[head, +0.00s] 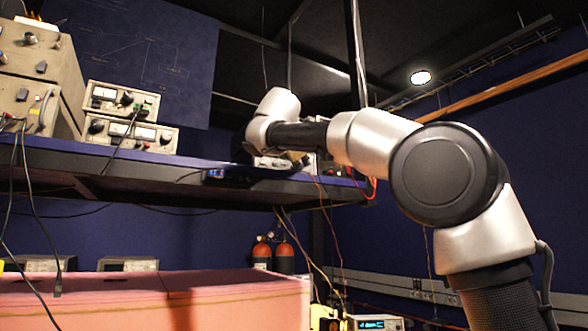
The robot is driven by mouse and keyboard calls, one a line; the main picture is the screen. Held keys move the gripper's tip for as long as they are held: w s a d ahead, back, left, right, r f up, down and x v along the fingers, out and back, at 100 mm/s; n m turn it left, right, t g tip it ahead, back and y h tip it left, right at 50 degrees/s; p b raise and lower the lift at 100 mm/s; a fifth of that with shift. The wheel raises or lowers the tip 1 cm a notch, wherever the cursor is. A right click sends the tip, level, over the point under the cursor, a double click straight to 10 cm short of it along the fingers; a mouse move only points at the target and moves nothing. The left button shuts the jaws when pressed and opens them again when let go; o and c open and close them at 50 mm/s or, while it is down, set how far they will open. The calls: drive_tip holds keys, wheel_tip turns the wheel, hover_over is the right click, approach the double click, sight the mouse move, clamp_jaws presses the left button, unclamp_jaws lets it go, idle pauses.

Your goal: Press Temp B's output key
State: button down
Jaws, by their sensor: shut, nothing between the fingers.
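My arm reaches from the lower right up to the shelf, and its wrist is over the shelf edge. My gripper (241,149) shows only as a small dark shape below the wrist; its fingers are mostly hidden and it is shut with nothing held. A pale instrument (272,162) on the shelf is partly covered by my wrist and forearm. Two small stacked instruments with meters and knobs, an upper one (121,101) and a lower one (130,134), stand on the shelf to the left. No label is readable, so I cannot tell which is Temp B, and I cannot make out its output key.
Large beige instruments (38,75) stand at the far left of the shelf (150,172). Dark cables and red leads hang from its edge. Below are a pink foam block (230,290), two orange cylinders (272,254) and a box with a lit display (376,323).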

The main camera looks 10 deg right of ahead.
idle(0.5)
drive_tip(key=shift+s+d, duration=0.2)
drive_tip(key=shift+s, duration=0.45)
drive_tip(key=shift+s, duration=0.1)
drive_tip(key=shift+s+d, duration=0.25)
drive_tip(key=shift+s, duration=0.5)
drive_tip(key=shift+s+d, duration=0.3)
drive_tip(key=shift+s, duration=0.5)
drive_tip(key=shift+s+d, duration=0.25)
drive_tip(key=shift+s, duration=0.5)
